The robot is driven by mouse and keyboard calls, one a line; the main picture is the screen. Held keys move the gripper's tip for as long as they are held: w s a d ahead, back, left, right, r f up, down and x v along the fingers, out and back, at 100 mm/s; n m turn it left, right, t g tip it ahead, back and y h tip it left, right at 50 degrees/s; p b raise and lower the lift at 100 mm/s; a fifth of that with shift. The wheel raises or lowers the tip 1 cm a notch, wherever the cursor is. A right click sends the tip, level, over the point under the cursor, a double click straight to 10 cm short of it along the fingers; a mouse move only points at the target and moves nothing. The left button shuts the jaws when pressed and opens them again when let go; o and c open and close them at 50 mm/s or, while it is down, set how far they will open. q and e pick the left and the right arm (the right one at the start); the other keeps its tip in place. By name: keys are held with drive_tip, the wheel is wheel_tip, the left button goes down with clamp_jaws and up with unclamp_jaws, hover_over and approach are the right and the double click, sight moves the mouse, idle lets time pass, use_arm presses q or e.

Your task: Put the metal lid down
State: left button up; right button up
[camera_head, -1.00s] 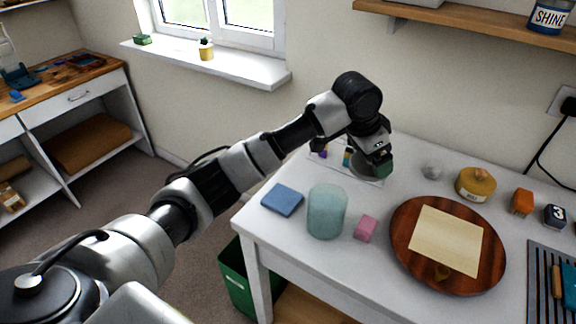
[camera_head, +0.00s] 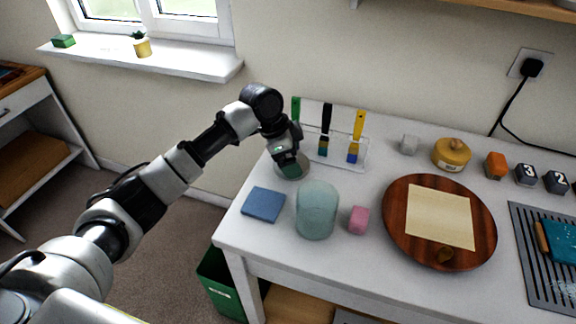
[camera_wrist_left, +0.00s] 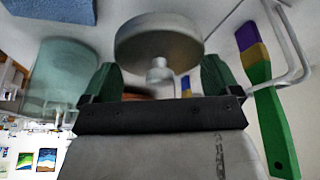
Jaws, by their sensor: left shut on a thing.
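The metal lid (camera_head: 294,170) is a grey disc at the back left of the white table, behind the blue square and the glass jar. My left gripper (camera_head: 288,160) is over it, and its arm comes in from the left. The fingers partly cover the lid in the head view. I cannot tell whether it touches the table top. My right gripper is not in view.
A brush rack (camera_head: 350,163) with several brushes stands right of the lid. The blue square (camera_head: 263,205), glass jar (camera_head: 317,211) and pink cube (camera_head: 358,220) are in front. A round wooden board (camera_head: 398,240) carries a cream sheet. The table's left edge is close to the lid.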

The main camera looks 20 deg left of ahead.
use_arm(q)
drive_tip(key=shift+a+f, duration=0.3)
drive_tip(key=shift+f, duration=0.05)
wheel_tip(320, 180, down, 4)
drive_tip(key=shift+r+p, duration=0.15)
drive_tip(key=shift+p, duration=0.15)
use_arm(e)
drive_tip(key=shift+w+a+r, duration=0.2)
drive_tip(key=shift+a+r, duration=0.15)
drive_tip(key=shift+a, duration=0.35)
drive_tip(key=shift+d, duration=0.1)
use_arm(q)
drive_tip(key=o, duration=0.6)
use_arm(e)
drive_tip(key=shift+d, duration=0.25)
use_arm(q)
drive_tip(key=shift+r, duration=0.1)
drive_tip(key=v, duration=1.2)
drive_tip(key=shift+b, duration=0.35)
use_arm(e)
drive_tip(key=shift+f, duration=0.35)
